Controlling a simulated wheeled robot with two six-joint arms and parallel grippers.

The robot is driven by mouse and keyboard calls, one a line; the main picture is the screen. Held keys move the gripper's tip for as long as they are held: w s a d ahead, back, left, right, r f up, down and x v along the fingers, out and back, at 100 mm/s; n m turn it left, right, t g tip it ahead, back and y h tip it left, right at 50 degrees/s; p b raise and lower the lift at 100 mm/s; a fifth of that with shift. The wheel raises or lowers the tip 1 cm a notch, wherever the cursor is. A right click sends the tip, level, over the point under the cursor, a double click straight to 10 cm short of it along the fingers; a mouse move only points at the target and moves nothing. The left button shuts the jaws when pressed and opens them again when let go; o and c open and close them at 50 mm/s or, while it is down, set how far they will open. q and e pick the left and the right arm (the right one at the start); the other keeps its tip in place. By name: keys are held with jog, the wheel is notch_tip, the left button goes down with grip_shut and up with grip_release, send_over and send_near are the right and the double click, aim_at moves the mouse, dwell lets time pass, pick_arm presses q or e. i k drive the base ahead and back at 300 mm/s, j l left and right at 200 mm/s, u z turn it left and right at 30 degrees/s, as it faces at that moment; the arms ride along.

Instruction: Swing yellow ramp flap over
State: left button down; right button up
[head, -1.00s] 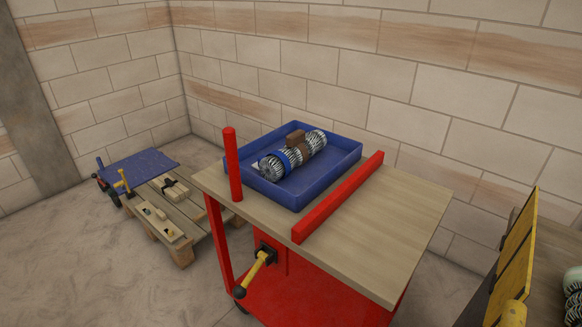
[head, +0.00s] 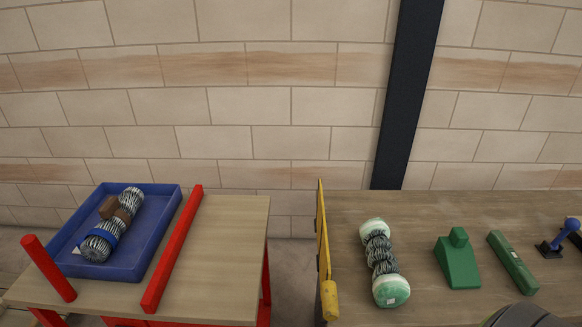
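The yellow ramp flap (head: 322,232) stands upright, seen nearly edge-on, at the left edge of the wooden bench (head: 440,210). A yellow cylindrical grip (head: 330,301) shows at its near end. A gap separates the flap from the red cart's wooden top (head: 225,240) on the left. Neither of my grippers shows. A dark rounded shape at the bottom right edge is cut off, and I cannot tell what it is.
On the bench are a wire roll with pale green ends (head: 380,258), a green block (head: 457,262), a green bar (head: 512,262) and a blue-handled tool (head: 565,235). The cart holds a blue tray (head: 150,240) with a strapped roll (head: 112,225), a red rail (head: 175,245) and a red post (head: 48,268).

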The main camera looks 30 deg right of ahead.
aim_at(329, 307)
jog(key=z, duration=1.25)
